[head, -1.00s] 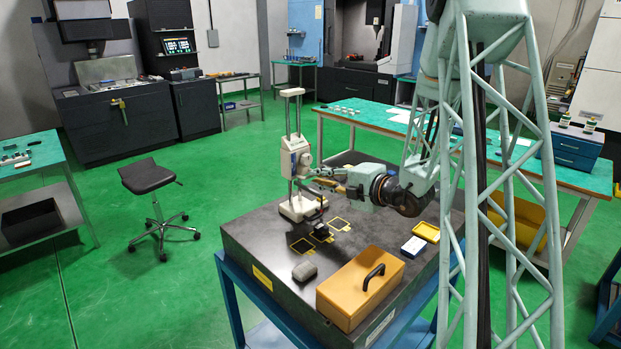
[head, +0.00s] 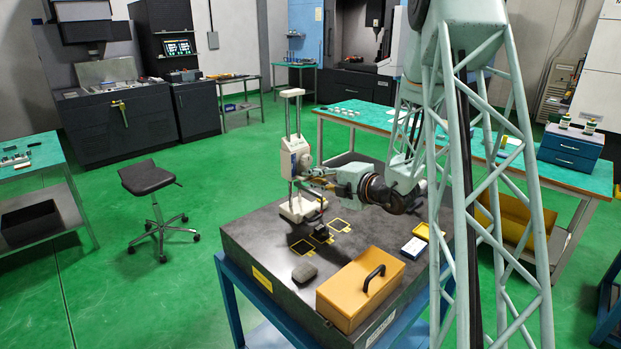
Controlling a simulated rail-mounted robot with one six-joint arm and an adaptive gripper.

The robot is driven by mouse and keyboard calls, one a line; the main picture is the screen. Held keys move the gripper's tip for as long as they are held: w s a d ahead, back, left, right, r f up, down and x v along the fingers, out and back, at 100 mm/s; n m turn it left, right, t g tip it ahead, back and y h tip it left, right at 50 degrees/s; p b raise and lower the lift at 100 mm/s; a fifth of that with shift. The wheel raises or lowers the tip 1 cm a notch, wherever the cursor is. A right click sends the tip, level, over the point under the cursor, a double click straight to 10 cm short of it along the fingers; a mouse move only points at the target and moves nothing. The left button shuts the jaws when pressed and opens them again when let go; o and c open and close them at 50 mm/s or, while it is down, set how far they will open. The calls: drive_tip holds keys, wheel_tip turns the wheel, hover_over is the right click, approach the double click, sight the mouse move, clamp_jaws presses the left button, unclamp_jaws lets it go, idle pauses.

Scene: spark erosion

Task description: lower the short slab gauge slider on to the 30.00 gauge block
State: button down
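The slab height gauge stands near the far left edge of the dark surface plate (head: 258,244), with a white base (head: 294,211) and two upright posts. Its white slider (head: 295,158) sits partway up the posts. My gripper (head: 318,179) is at the right side of the slider, close to its lower part. The fingers are too small and overlapped to tell whether they touch it or are open or shut. A small dark part (head: 322,204) shows below the gripper, beside the gauge base. I cannot make out which piece is the 30.00 gauge block.
Yellow-outlined squares (head: 340,225) mark the plate. A grey rounded object (head: 304,272), an orange case (head: 360,290) with a black handle, a blue-and-white box (head: 413,247) and a yellow tray (head: 423,231) lie on it. A green-topped bench (head: 345,112) stands behind.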

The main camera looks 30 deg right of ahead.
drive_tip(key=shift+f, duration=0.1)
drive_tip(key=shift+s+f+b, duration=0.1)
drive_tip(key=shift+f+b, duration=0.7)
drive_tip(key=shift+f, duration=2.45)
drive_tip(key=c, duration=3.1)
unclamp_jaws()
drive_tip(key=shift+f, duration=0.1)
drive_tip(key=shift+c, duration=0.2)
drive_tip(key=v, duration=1.2)
drive_tip(key=shift+a, duration=0.1)
